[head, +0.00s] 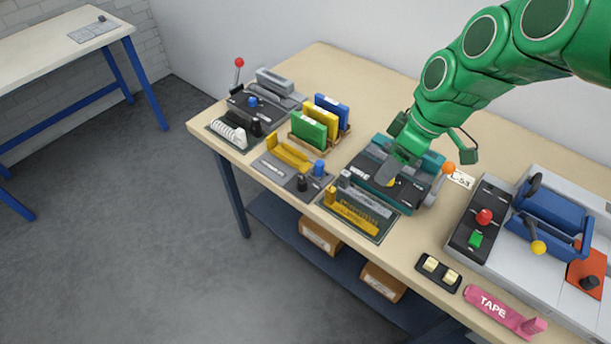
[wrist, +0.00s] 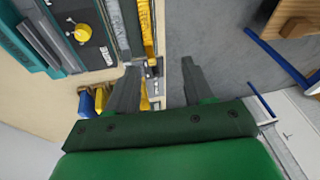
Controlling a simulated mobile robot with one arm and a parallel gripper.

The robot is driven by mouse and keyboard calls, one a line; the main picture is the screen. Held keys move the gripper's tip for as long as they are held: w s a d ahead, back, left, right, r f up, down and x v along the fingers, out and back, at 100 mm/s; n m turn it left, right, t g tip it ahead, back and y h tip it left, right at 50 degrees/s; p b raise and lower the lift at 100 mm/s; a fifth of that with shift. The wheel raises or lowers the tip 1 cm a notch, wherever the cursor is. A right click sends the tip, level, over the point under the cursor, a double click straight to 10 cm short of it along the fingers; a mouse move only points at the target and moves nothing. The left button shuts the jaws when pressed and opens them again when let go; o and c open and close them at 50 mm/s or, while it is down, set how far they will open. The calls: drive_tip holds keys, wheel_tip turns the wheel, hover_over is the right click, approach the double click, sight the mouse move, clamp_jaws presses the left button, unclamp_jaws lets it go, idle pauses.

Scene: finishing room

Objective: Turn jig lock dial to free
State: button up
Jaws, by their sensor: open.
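A teal and black machine (head: 410,195) stands on the bench in the head view. A yellow round dial (head: 391,181) on its dark top is partly hidden by my gripper (head: 388,168). In the wrist view the yellow dial (wrist: 82,33) shows whole on a dark panel, with small pale marks around it that I cannot read. My gripper (wrist: 160,66) is open and empty. The dial lies up and left of its fingers, not between them. I cannot tell for sure that this is the jig lock dial.
In front of the machine lies a tray (head: 365,236) with yellow and grey combs. A flat fixture (head: 275,178) with blue and black knobs and a rack of coloured boards (head: 315,142) stand left. A grey machine (head: 510,258) with red and green buttons stands right.

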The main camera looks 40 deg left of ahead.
drive_tip(key=a+f+n+g, duration=0.1)
drive_tip(key=a+f+n, duration=0.45)
drive_tip(key=a, duration=0.65)
drive_tip(key=n, duration=0.2)
approach(303, 180)
drive_tip(key=shift+x, duration=4.35)
clamp_jaws()
